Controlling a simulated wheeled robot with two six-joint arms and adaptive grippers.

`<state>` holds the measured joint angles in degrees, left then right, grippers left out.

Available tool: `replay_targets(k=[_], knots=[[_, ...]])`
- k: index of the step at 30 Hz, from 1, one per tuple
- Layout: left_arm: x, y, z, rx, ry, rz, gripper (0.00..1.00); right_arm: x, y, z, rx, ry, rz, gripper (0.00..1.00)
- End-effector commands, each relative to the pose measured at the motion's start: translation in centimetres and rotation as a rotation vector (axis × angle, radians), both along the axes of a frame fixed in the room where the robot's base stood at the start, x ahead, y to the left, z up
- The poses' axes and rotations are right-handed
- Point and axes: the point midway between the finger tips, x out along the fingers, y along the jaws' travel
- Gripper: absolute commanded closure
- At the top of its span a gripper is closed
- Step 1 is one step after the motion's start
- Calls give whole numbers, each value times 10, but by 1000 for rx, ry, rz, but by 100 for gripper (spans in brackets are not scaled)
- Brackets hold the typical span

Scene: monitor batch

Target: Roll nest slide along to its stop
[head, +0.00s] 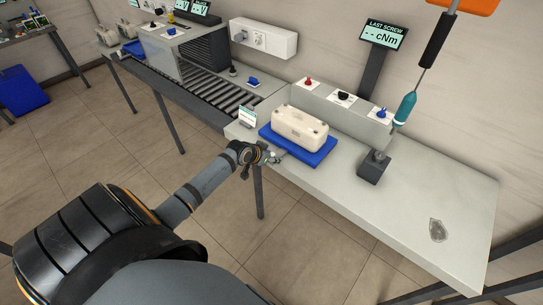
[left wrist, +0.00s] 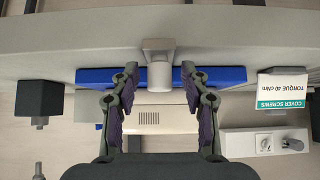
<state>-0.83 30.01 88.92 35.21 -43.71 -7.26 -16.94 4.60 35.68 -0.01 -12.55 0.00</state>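The nest slide (head: 314,158) is a flat blue plate on the table (head: 360,195), with a cream-white monitor housing (head: 299,128) lying on it. In the left wrist view the blue plate (left wrist: 225,76) shows edge-on, with a grey knob (left wrist: 159,72) sticking out of its front and part of the housing (left wrist: 150,120) behind. My left gripper (head: 270,157) is at the plate's front left edge. In the left wrist view its fingers (left wrist: 159,75) are open, one on each side of the knob, with gaps between. My right gripper is not in view.
A card (left wrist: 282,90) reading "COVER SCREWS" stands left of the slide in the head view. A dark block (head: 374,167) stands to its right. A teal screwdriver (head: 404,108) hangs above. Button boxes line the back. The table's right part is mostly clear, with a grey plate (head: 437,230).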

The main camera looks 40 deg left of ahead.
Motion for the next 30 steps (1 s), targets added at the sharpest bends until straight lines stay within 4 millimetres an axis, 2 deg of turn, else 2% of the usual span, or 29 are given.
replay_targets(k=[8, 11, 17, 22, 25, 30], knots=[[-1, 1, 4, 3, -4, 0, 54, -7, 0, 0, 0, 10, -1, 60], [-10, 3, 12, 7, -4, -1, 54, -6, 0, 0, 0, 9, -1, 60], [-45, 4, 45, 11, 1, -9, 54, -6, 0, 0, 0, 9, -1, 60], [-66, 4, 65, 9, 2, -11, 54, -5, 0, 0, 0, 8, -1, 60], [-72, 13, 73, 22, -2, 5, 54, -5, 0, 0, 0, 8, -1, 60], [-79, 12, 82, 17, -4, 5, 54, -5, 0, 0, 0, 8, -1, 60]])
